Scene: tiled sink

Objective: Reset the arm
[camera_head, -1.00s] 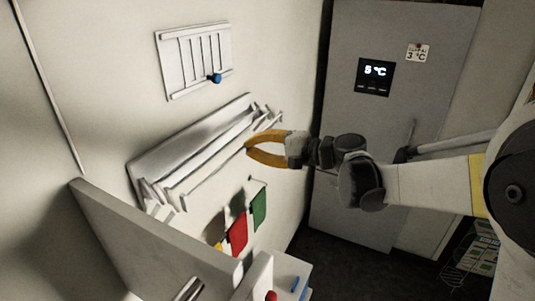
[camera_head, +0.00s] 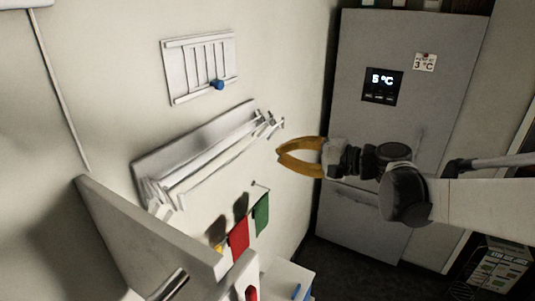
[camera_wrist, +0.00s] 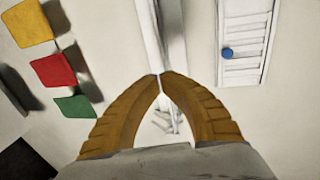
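My gripper (camera_head: 281,155) has orange-brown curved fingers and is in the middle of the head view, in front of the pale wall and left of the grey fridge. In the wrist view my gripper's (camera_wrist: 160,75) two fingertips come together, with only the empty bow-shaped gap behind them. It holds nothing. My arm reaches in from the right edge of the head view, and the gripper points left towards the wall rack.
A white wall rack (camera_head: 196,152) is left of my gripper. Above it hangs a slatted panel with a blue knob (camera_head: 218,84). Red (camera_head: 239,240) and green (camera_head: 262,215) cloths hang below. A grey fridge (camera_head: 395,130) stands behind. A white partition (camera_head: 150,232) is at lower left.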

